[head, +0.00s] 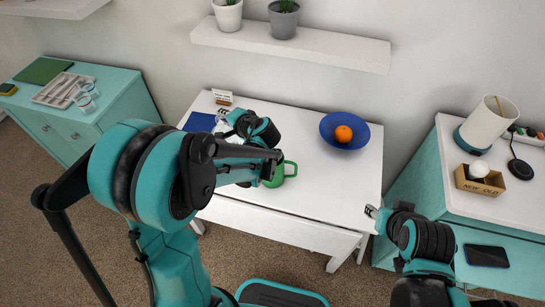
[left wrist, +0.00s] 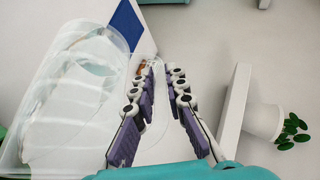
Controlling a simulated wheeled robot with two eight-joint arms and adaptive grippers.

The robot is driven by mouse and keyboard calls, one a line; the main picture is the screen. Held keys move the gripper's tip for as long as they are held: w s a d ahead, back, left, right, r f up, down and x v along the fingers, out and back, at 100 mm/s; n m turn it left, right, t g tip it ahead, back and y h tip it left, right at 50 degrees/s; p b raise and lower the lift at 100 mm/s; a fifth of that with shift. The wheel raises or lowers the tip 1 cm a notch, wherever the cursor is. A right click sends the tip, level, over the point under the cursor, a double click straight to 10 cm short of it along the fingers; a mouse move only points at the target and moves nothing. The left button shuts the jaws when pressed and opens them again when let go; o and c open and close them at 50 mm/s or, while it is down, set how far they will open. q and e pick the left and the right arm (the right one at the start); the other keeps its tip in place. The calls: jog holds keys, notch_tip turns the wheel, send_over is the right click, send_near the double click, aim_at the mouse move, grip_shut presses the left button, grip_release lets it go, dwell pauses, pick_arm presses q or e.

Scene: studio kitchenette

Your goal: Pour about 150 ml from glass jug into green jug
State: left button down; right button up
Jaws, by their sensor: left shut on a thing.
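The clear glass jug (left wrist: 75,95) fills the left of the left wrist view. My left gripper (left wrist: 162,75) is shut on its handle side, with the purple finger pads on either side of the handle. In the head view my left arm covers most of the jug, and the left gripper (head: 226,117) is over the white table. The green jug (head: 279,175) stands on the table just right of my left forearm, partly hidden by it. The liquid level and the jug's exact tilt cannot be told. My right gripper (head: 372,211) is off the table's front right corner, apart from both jugs.
The white table (head: 320,195) also bears a blue bowl (head: 328,121) with an orange (head: 343,134), a blue mat (head: 199,122) and a small sign (head: 222,97). A wall shelf (head: 300,42) with potted plants is above. The table's front right is clear.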

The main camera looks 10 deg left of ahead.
pick_arm(q)
jog(key=shift+s+d+r+y, duration=0.1)
jog(key=shift+d+r+y, duration=0.3)
jog(key=shift+r, duration=0.15)
jog(key=shift+d+r+t, duration=0.2)
jog(key=shift+d+t, duration=0.05)
jog(key=shift+t, duration=0.05)
jog(key=shift+s+d+r+m+y+b, duration=0.2)
jog(key=shift+d+r+m+y+b, duration=0.25)
jog(key=shift+d+r+y, duration=0.2)
dwell(2.2)
jog(key=a+f+h, duration=0.1)
jog(key=a+f, duration=0.1)
jog(key=a+f+n+h+p, duration=0.1)
jog(key=shift+w+a+f+g+h, duration=0.1)
jog(key=shift+w+f+g+h, duration=0.2)
jog(key=shift+g+h, duration=0.1)
jog(key=shift+w+a+f+n+g+h, duration=0.1)
jog(key=shift+a+f+n+g+h, duration=0.1)
jog(key=shift+f+h, duration=0.25)
jog(key=shift+w+a+f+n+g+h, duration=0.1)
jog(key=shift+a+f+h, duration=0.1)
jog(key=shift+f, duration=0.35)
jog(key=shift+d, duration=0.1)
dwell(0.9)
